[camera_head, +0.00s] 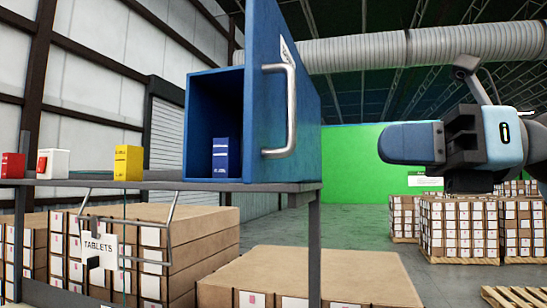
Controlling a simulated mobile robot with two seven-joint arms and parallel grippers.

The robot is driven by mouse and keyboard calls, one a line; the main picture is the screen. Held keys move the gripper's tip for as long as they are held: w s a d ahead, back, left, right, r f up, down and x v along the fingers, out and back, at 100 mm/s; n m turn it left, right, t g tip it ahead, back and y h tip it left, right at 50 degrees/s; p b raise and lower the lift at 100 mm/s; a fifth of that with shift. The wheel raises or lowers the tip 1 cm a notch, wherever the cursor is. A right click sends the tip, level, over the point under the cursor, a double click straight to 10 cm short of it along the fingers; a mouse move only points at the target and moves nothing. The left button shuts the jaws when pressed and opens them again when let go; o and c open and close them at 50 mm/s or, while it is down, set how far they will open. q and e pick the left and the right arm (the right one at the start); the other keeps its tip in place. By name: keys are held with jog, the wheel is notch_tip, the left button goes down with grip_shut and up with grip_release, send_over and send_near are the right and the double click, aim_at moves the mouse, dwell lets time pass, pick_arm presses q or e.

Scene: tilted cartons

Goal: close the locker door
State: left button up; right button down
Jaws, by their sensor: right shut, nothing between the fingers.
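A blue locker (213,112) stands on a grey shelf. Its blue door (264,100) is open, so the dark inside shows on the left. A silver bar handle (291,108) is on the door. A small blue carton (221,158) stands inside the locker. My right gripper (395,143) is shut and empty, in the air to the right of the locker and apart from the door and handle. The door's hinge cannot be made out. My left gripper is not in view.
The shelf (150,184) also bears a yellow carton (128,163), a white-and-red box (53,163) and a red box (13,165). A "TABLETS" sign (100,249) hangs below. Large cartons (320,272) lie under the shelf. Open air separates my right gripper from the locker.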

jog(key=s+r+t, duration=0.1)
jog(key=p, duration=0.3)
send_near(252, 137)
jog(key=shift+h, duration=0.3)
jog(key=x, duration=0.4)
jog(key=r+x, duration=0.1)
jog(key=x, duration=0.1)
jog(key=shift+a, duration=0.3)
jog(key=shift+w+a+f, duration=0.15)
jog(key=shift+a, duration=0.35)
jog(key=shift+t, duration=0.3)
